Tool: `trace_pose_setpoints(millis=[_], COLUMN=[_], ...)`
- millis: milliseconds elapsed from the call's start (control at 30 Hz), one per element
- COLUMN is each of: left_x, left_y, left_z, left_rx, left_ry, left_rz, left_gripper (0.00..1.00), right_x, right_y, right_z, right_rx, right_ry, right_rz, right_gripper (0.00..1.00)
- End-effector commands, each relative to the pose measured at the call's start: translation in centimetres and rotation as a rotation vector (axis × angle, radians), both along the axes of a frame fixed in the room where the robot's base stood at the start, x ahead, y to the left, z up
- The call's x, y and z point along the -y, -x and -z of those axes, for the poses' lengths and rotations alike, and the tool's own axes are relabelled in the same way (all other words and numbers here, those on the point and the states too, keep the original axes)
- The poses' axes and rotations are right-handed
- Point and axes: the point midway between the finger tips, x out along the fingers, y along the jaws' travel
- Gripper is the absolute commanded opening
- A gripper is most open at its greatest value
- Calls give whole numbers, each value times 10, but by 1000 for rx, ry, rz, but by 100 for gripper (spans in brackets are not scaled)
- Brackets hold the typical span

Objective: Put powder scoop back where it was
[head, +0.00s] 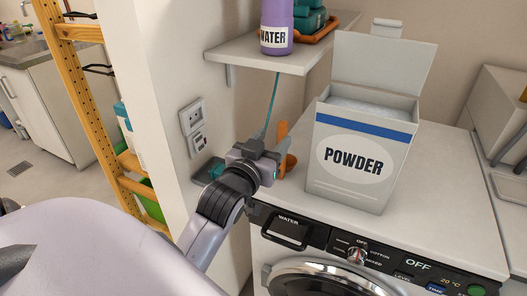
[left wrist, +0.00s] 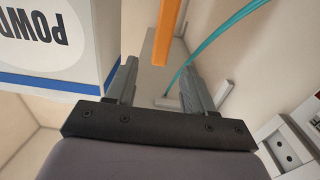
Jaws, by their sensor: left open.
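An orange item (head: 283,131), which looks like the powder scoop, stands upright on the white machine top, just left of the powder box (head: 361,158). My left gripper (head: 272,148) is beside it and hides part of it. In the left wrist view, my open left gripper (left wrist: 159,75) has a straight orange bar (left wrist: 167,30) in line with the gap between its fingers. I cannot tell whether the fingers touch it. The powder box is open with its lid raised and whitish powder inside; it also shows in the left wrist view (left wrist: 52,38). My right gripper is not in view.
A teal cord (head: 272,100) hangs from the shelf (head: 262,61) close to my left gripper. The shelf holds a purple WATER bottle (head: 277,28). A wall corner with sockets (head: 192,117) is on the left. The machine top (head: 440,165) is clear right of the box.

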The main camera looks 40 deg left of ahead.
Motion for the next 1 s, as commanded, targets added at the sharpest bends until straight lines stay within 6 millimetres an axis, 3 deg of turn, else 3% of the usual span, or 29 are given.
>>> trace_pose_setpoints(millis=[100,300,400,467,567,700,800,900,1000], left_x=[4,8,14,24,50,88,107,119,124], left_y=[17,32,35,37,51,98,136,165,179], left_z=[2,1,15,41,110,210,260,289,302], left_rx=[-2,-2,-34,-88,-228,-431,-540,-609,-638], left_ry=[-1,-1,-4,-12,-21,-17,-5,3,8], left_rz=[0,0,21,57,152,291,363,408,426], left_gripper=[53,53,53,53,53,53,53,53,53], right_x=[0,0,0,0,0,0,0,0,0], right_y=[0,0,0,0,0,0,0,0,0], right_z=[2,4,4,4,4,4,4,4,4], right_rx=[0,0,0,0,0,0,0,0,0], right_ry=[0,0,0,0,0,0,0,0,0], right_rz=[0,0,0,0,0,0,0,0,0], right_gripper=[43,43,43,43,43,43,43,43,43])
